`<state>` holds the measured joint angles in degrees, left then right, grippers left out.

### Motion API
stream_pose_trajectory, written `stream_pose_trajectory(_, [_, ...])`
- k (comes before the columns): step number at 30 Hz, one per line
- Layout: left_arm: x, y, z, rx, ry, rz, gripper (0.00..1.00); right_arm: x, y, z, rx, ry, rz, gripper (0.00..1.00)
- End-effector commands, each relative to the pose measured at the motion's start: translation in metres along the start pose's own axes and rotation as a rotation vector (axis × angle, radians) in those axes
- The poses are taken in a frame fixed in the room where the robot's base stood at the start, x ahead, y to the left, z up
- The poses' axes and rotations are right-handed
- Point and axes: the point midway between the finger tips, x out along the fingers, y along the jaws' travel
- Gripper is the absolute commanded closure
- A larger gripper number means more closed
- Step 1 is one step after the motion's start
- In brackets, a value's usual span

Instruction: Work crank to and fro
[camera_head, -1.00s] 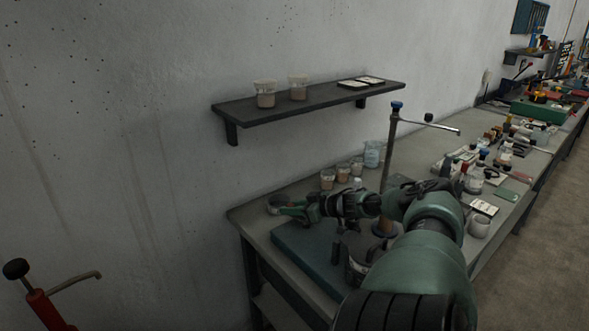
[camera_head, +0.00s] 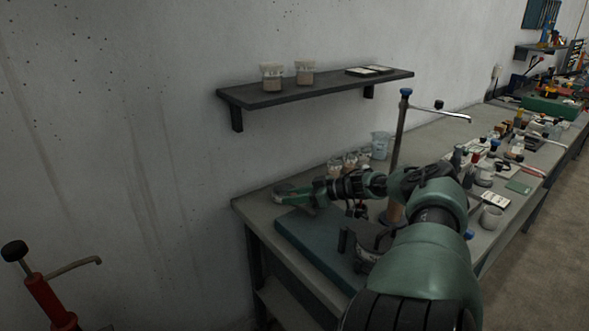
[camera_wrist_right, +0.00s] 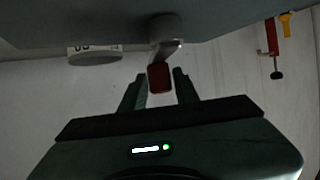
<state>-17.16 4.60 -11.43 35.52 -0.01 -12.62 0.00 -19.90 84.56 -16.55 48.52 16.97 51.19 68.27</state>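In the right wrist view a short dark red crank handle (camera_wrist_right: 160,78) sits on a pale metal crank arm (camera_wrist_right: 165,52) that comes from a grey round hub (camera_wrist_right: 165,27). The two fingers of my right gripper (camera_wrist_right: 160,86) stand either side of the handle, with a visible gap on both sides. In the head view my right gripper (camera_head: 282,193) is over the far left end of the workbench (camera_head: 254,207). There the gripper hides the crank. My left gripper is not in view.
A post with a blue top (camera_head: 405,110) and side arm stands behind my right arm. A wall shelf (camera_head: 315,90) holds two beakers. A dark teal mat (camera_head: 300,236) lies below my gripper. A red pump-like post (camera_head: 48,298) stands at lower left. The bench's right side is cluttered.

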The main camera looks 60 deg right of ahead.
Motion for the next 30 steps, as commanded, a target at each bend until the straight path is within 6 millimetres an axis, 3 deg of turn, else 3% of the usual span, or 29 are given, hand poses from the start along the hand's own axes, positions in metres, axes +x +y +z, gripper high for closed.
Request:
stream_pose_trajectory(13, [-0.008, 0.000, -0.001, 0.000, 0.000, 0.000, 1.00, -0.006, -0.001, 0.001, 0.000, -0.008, -0.001, 0.55])
stream_pose_trajectory(24, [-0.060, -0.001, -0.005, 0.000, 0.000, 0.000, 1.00, -0.060, -0.001, -0.004, 0.000, -0.009, 0.000, 0.55])
stream_pose_trajectory(30, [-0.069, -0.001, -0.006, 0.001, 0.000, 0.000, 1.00, -0.075, -0.001, -0.001, -0.002, -0.005, -0.001, 0.55])
